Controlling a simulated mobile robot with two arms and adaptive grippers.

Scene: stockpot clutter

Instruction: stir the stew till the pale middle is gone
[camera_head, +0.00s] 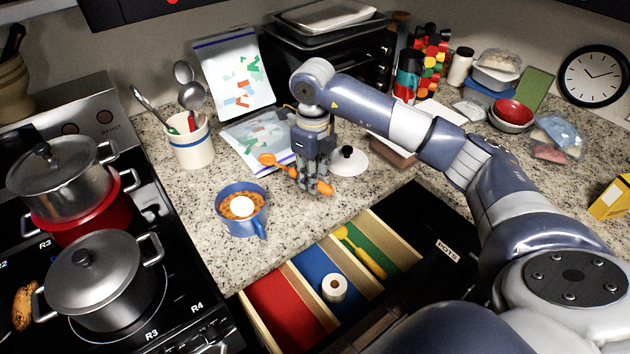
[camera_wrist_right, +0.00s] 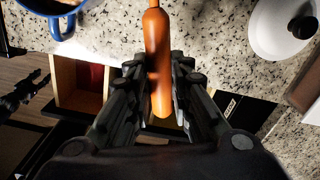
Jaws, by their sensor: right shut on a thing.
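A blue pot (camera_head: 239,218) of orange-brown stew stands on the counter's front edge, with its handle toward the lower right. A pale round patch (camera_head: 241,207) shows in the middle of the stew. My right gripper (camera_head: 316,184) is to the right of the pot and shut on an orange spoon (camera_head: 268,159). The spoon's bowl end points left, above and beyond the pot and apart from the stew. In the right wrist view the orange handle (camera_wrist_right: 157,60) lies between the fingers (camera_wrist_right: 160,100), and part of the blue pot (camera_wrist_right: 60,15) shows at the upper left. My left gripper is not in view.
An open drawer (camera_head: 290,275) with colored compartments lies below the counter edge, holding a white roll (camera_head: 334,288) and a yellow utensil (camera_head: 365,255). A utensil crock (camera_head: 190,140) stands behind the pot. A white lid (camera_head: 348,162) lies right of my gripper. Pots (camera_head: 95,275) occupy the stove at left.

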